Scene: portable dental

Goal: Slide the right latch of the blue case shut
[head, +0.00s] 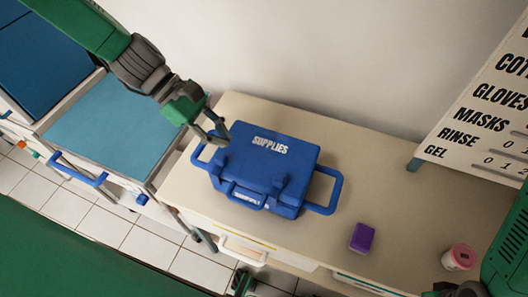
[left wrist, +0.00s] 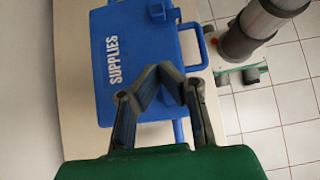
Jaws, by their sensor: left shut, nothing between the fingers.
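The blue case (head: 262,150) marked SUPPLIES lies closed on the counter. It has a front carry handle (head: 245,196) and a side handle at each end. The right latch (head: 280,183) is a small blue block at the lid's front edge; I cannot tell whether it is fully seated. The left latch (head: 221,158) is near my left gripper (head: 220,132). That gripper is over the case's left end, its fingertips together and empty. In the left wrist view, the fingers (left wrist: 168,72) cover part of the case (left wrist: 140,40), and one latch (left wrist: 158,12) shows beyond them. Of my right gripper, only dark parts show at the bottom right.
A purple box (head: 362,237) and a pink-and-white jar (head: 459,257) stand on the counter (head: 400,205) right of the case. A sign board (head: 485,110) stands at the back right. A teal-topped cart (head: 110,125) is at left. Counter between case and sign is clear.

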